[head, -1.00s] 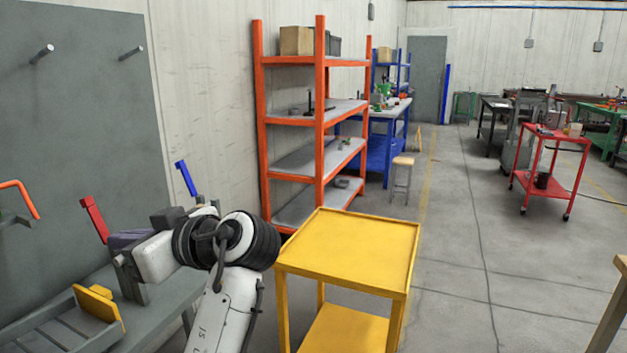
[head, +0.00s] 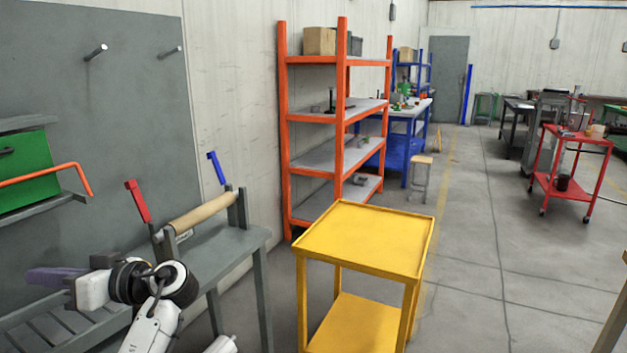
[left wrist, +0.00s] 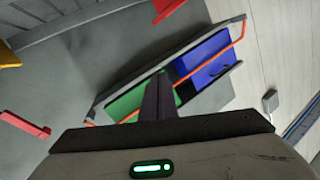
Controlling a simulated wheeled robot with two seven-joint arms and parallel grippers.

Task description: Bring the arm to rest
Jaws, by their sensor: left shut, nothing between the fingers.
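My left gripper (head: 48,277) is in the head view at the lower left, above the slatted part of a grey bench (head: 225,245). Its dark purple-grey fingers are closed together with nothing between them. In the left wrist view the closed fingers (left wrist: 158,98) point at a wall shelf holding a green box (left wrist: 140,98) and a blue box (left wrist: 207,60). The fingers overlap the shelf in the picture; I see no clear contact. The white and black left forearm shows beside the bench. My right gripper is not in view.
The bench carries a tan roller (head: 198,216), a red lever (head: 137,201) and a blue lever (head: 216,167). An orange bar (head: 70,167) crosses the green box on the wall. A yellow cart (head: 368,238) stands right of the bench, before an orange rack (head: 342,130).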

